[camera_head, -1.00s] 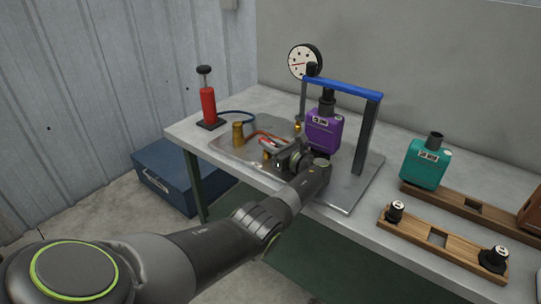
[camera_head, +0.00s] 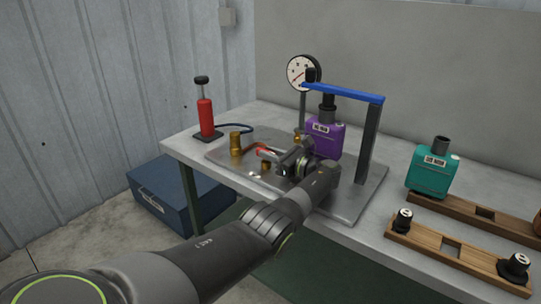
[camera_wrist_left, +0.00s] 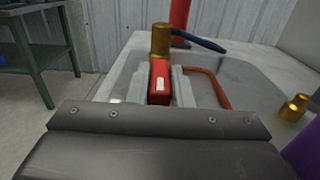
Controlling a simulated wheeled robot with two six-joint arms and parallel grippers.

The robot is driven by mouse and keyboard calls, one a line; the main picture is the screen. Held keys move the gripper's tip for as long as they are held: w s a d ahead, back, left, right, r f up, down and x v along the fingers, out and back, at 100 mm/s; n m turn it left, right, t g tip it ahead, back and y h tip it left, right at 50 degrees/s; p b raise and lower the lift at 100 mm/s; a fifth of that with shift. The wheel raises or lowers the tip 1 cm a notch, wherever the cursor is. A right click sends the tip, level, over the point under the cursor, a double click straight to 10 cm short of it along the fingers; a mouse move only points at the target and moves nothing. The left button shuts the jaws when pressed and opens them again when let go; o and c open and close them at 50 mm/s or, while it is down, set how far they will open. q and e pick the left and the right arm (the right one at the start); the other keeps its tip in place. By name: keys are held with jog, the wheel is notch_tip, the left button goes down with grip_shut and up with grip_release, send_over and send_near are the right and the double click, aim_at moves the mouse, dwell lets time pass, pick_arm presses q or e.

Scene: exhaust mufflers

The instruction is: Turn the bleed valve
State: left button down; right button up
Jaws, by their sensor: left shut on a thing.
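My left gripper (camera_head: 263,155) is shut on a small red handle, likely the bleed valve's, above the metal plate of the test stand. In the left wrist view the red handle (camera_wrist_left: 160,80) sits between the two grey fingers (camera_wrist_left: 160,88). A brass cylinder (camera_wrist_left: 160,40) stands just beyond it, and it also shows in the head view (camera_head: 236,143). A copper-coloured pipe (camera_wrist_left: 208,85) runs to the right of the fingers. The gripper body hides the lower part of the valve. My right gripper is out of view.
A purple muffler (camera_head: 324,138) stands under a blue crossbar (camera_head: 342,91), beside a round gauge (camera_head: 303,72). A red hand pump (camera_head: 205,117) is at the table's left. A teal muffler (camera_head: 430,175) and wooden racks (camera_head: 450,252) are at right. A blue box (camera_head: 165,188) is on the floor.

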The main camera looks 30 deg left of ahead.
pick_arm(q)
jog(key=shift+r, duration=0.15)
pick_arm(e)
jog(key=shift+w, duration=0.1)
pick_arm(q)
jog(key=c, duration=1.4)
grip_release()
jog(key=shift+o, duration=0.6)
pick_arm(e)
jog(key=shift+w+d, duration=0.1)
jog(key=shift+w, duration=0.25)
pick_arm(q)
jog(key=d, duration=0.3)
jog(key=d+b, duration=0.1)
jog(key=d, duration=0.7)
jog(key=shift+s+f, duration=0.2)
jog(key=shift+s, duration=0.05)
jog(key=shift+d+r, duration=0.1)
jog(key=shift+d, duration=0.4)
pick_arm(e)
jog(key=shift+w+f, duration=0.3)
